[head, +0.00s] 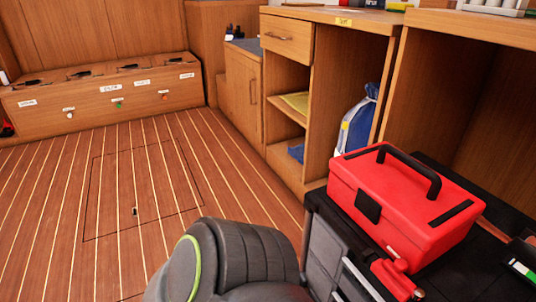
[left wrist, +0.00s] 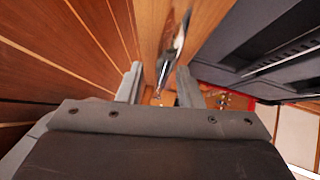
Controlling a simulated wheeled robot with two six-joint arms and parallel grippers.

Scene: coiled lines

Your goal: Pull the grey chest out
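The grey chest (head: 327,247) stands at the right in the head view, beside the wooden cabinets. It has grey front panels, a dark top and a pale metal rail low on its front. A red toolbox (head: 405,200) with a black handle sits on its top. In the left wrist view, a dark grey body that looks like the chest (left wrist: 262,45) fills the upper right. My left gripper (left wrist: 159,88) has its fingers apart there. A shiny, blurred metal piece (left wrist: 175,48) shows between and beyond the fingers; I cannot tell whether they touch it. My right gripper is out of view.
A wooden cabinet (head: 243,90) and open shelves stand behind the chest. A blue and white bag (head: 356,128) is in the opening. A low wooden locker (head: 105,90) lines the back left. The plank floor (head: 110,190) at the left is clear.

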